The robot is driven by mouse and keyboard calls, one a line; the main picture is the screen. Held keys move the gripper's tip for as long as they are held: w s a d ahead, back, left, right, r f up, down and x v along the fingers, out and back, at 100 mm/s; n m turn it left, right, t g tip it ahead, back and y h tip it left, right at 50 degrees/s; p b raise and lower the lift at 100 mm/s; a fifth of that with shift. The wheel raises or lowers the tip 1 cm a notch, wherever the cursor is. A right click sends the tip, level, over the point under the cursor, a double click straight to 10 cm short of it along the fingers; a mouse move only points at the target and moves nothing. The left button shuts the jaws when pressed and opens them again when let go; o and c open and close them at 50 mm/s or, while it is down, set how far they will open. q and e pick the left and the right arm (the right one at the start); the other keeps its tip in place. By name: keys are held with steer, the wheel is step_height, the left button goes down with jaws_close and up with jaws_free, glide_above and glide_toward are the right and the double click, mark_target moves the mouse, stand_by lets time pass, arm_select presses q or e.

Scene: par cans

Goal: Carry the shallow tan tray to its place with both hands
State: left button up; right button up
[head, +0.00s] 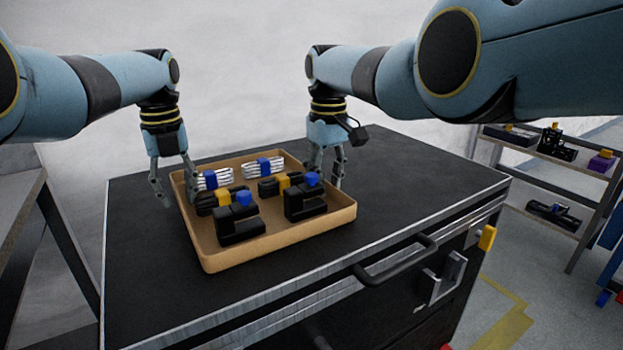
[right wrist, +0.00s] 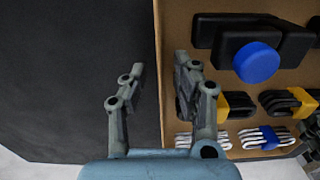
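The shallow tan tray (head: 265,257) sits flat on a black-topped cabinet in the head view. It holds several black parts with blue and yellow pieces, and two white coiled bundles with blue bands. My left gripper (head: 173,188) is open at the tray's left wall, one finger outside and the other on the inner side. My right gripper (head: 324,180) is open at the right wall. In the right wrist view the tray's edge (right wrist: 160,60) runs between the spread fingers of this gripper (right wrist: 160,85). Whether any finger touches the tray cannot be told.
The black cabinet top (head: 420,190) is clear to the right of the tray and in front of it. A dark handle (head: 397,262) sticks out from the cabinet's front. A shelf (head: 540,150) with several parts stands at right, and a grey bench (head: 18,205) at left.

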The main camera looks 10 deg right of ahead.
steer(key=shift+r, duration=0.15)
arm_select(q)
step_height(320, 180, up, 11)
arm_select(e)
step_height(320, 180, up, 12)
stand_by(0.4)
arm_select(q)
steer(key=shift+r, duration=0.2)
